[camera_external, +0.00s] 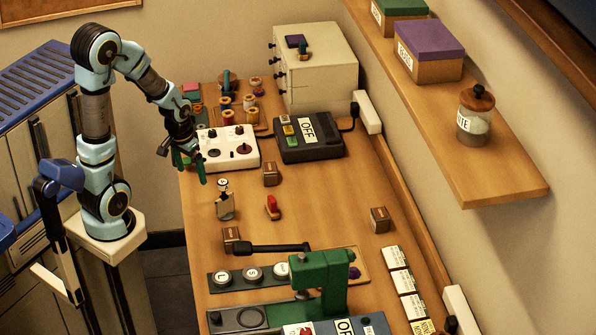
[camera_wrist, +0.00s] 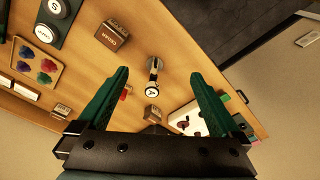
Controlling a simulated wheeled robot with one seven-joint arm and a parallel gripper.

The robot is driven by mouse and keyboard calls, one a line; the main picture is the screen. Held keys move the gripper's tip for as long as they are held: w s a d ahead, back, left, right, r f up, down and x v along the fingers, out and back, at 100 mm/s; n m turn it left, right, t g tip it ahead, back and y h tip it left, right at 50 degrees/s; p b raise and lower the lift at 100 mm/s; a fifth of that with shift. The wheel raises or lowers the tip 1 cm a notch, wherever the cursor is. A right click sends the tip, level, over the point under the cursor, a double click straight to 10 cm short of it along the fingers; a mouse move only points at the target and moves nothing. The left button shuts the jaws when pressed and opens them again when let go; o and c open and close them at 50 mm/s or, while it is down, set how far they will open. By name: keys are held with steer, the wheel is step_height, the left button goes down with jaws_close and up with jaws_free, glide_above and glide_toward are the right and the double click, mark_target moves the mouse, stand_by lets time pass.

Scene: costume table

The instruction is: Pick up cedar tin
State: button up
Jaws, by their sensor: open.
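The cedar tin is a small brown box with a pale label reading CEDAR. It shows in the wrist view (camera_wrist: 112,35) at the upper left, beyond the left fingertip. In the external view the cedar tin (camera_external: 231,238) appears to be the box near the table's left edge, just behind the round lettered buttons. My gripper (camera_external: 190,167) is open and empty, over the table's left edge beside the white control box, apart from the tin. In the wrist view both green fingers of my gripper (camera_wrist: 160,76) are spread wide.
A small upright stamp (camera_external: 225,199) stands between my gripper and the tin. Two similar brown boxes (camera_external: 270,173) (camera_external: 380,219) and a red object (camera_external: 272,207) stand farther right. A black handle (camera_external: 268,248) lies beside the tin. The green press (camera_external: 320,280) is nearer the front.

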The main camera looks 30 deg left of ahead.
steer(key=shift+c, duration=0.2)
steer(key=shift+c, duration=0.6)
steer(key=shift+w, duration=0.1)
